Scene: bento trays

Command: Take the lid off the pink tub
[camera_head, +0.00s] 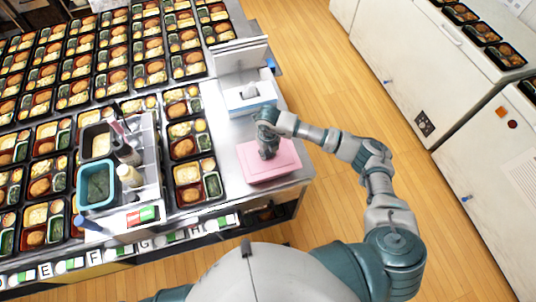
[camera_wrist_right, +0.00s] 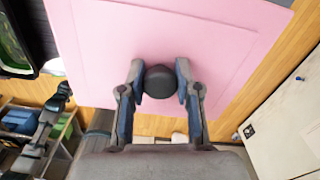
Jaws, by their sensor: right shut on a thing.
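The pink tub (camera_head: 268,176) stands near the right front corner of the steel table, with its pink lid (camera_head: 285,160) on top. In the right wrist view the lid (camera_wrist_right: 215,50) fills the upper part of the picture, with a round dark knob (camera_wrist_right: 160,81) on it. My right gripper (camera_head: 267,153) is above the lid, and in the right wrist view its two fingers (camera_wrist_right: 159,85) are shut on the knob from both sides. Whether the lid is apart from the tub cannot be told. My left gripper is not in view.
A white box (camera_head: 248,95) stands behind the tub. Many filled bento trays (camera_head: 187,148) cover the table to the left. White cabinets (camera_head: 400,60) are across the wooden floor.

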